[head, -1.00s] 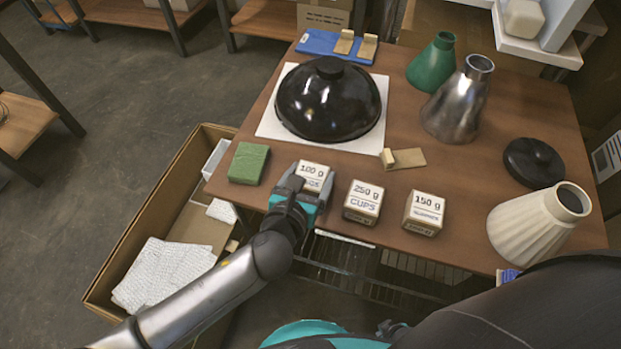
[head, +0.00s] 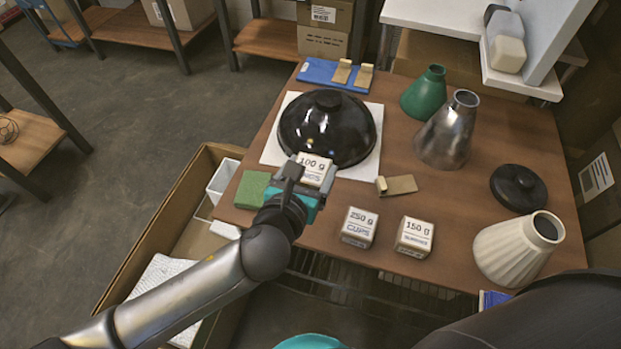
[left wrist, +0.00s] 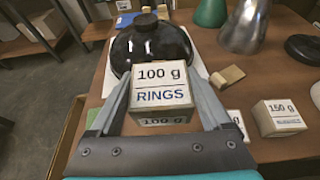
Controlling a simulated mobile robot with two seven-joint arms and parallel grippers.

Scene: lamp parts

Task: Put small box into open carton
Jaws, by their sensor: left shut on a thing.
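My left gripper (head: 305,178) is shut on a small white-topped box (head: 316,168) marked "100 g RINGS". In the left wrist view the box (left wrist: 161,92) sits between the two fingers. It appears raised above the table, in front of the black dome. The open carton (head: 172,212) stands on the floor at the table's left side, with white wrapping sheets and a white tray in it. Two similar boxes stay on the table: "250 g CUPS" (head: 359,227) and "150 g" (head: 414,237). My right gripper is not in view.
A black dome (head: 327,125) rests on a white sheet. A green block (head: 251,189) lies at the table's left edge. A wooden piece (head: 397,185), green and metal cones, a black lid (head: 518,188) and a cream shade (head: 517,250) occupy the right side.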

